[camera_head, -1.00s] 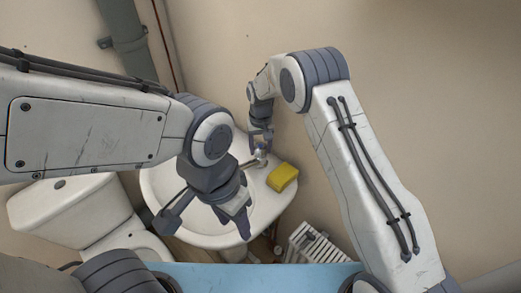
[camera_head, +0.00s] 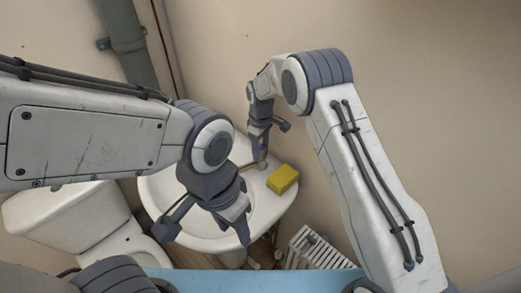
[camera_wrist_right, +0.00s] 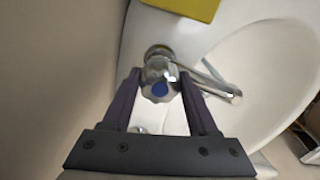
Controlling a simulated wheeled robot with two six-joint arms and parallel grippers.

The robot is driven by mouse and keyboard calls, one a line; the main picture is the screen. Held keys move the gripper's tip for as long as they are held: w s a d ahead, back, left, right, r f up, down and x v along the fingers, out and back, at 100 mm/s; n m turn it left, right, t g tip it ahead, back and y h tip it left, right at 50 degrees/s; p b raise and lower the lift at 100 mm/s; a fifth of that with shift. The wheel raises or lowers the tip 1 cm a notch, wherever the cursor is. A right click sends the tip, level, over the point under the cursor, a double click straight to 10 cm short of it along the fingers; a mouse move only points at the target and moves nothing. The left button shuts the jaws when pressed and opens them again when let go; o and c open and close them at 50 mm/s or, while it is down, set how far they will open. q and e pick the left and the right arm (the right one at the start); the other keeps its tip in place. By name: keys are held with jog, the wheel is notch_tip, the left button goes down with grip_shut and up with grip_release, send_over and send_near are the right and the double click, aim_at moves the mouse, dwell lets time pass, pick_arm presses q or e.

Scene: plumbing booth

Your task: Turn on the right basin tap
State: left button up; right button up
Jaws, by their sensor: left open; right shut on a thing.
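The chrome tap (camera_wrist_right: 158,67) stands on the rim of the white basin (camera_head: 158,192). Its handle with a blue cap (camera_wrist_right: 160,90) sits between the two fingers of my right gripper (camera_wrist_right: 162,98), which is shut on it. In the head view my right gripper (camera_head: 262,150) reaches down onto the tap at the back of the basin and hides most of it. The spout shows in the wrist view (camera_wrist_right: 215,85), pointing over the bowl. My left gripper (camera_head: 207,226) is open and empty, above the basin's front part, and covers much of the bowl.
A yellow sponge (camera_head: 283,179) lies on the basin rim right of the tap. A white toilet (camera_head: 75,220) stands left of the basin. A white radiator (camera_head: 315,250) is at lower right. A grey pipe (camera_head: 130,40) runs up the wall behind.

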aim_at(260, 148)
jog(key=shift+w+r+n, duration=0.1)
jog(key=shift+r+n, duration=0.05)
jog(key=shift+n, duration=0.35)
jog(key=o, duration=1.4)
notch_tip(260, 148, up, 10)
jog(key=shift+r+b, duration=0.2)
jog(key=shift+b, duration=0.75)
jog(key=shift+a, duration=0.1)
